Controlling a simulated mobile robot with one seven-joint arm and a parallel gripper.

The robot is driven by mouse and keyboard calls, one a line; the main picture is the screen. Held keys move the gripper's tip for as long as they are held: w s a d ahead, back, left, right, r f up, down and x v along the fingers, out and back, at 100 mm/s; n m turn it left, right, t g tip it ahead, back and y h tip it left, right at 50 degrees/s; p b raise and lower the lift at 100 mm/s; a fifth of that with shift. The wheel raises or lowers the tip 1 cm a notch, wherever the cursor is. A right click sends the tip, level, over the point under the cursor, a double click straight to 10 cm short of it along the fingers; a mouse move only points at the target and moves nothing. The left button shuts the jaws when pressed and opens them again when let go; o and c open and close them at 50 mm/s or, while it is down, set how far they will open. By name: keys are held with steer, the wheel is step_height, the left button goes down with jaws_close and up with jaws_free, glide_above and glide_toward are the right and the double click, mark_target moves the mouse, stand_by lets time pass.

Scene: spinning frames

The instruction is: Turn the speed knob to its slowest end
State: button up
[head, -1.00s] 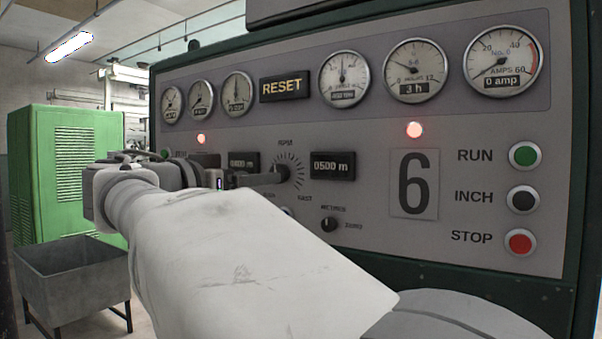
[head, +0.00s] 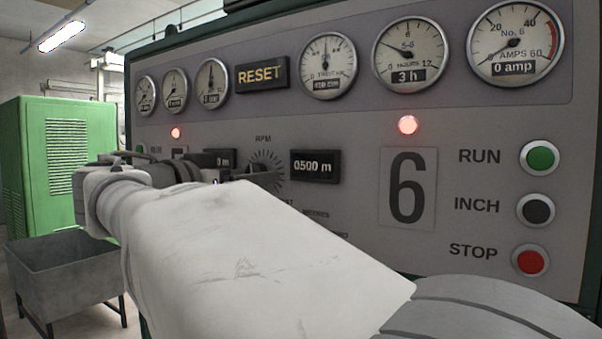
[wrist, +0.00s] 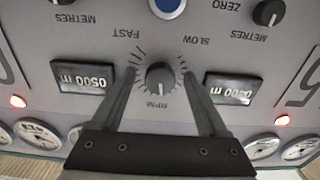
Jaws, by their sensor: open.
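The speed knob (wrist: 160,77) is a dark round knob in the wrist view, ringed by tick marks and labelled RPM. That view is upside down, with SLOW (wrist: 196,40) at upper right and FAST (wrist: 127,33) at upper left. A pale mark on the knob faces the RPM label. My gripper (wrist: 160,73) is open, with one finger on each side of the knob and gaps visible between. In the head view my gripper (head: 258,178) is at the RPM dial (head: 267,160), and the knob is largely hidden behind it.
The panel has gauges above and RUN (head: 543,158), INCH (head: 535,210) and STOP (head: 530,261) buttons at right. Displays (wrist: 82,77) and (wrist: 231,89) flank the knob closely. A grey bin (head: 65,270) and green cabinet (head: 60,165) stand left.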

steer(key=shift+w, duration=0.1)
stand_by(0.3)
jaws_close()
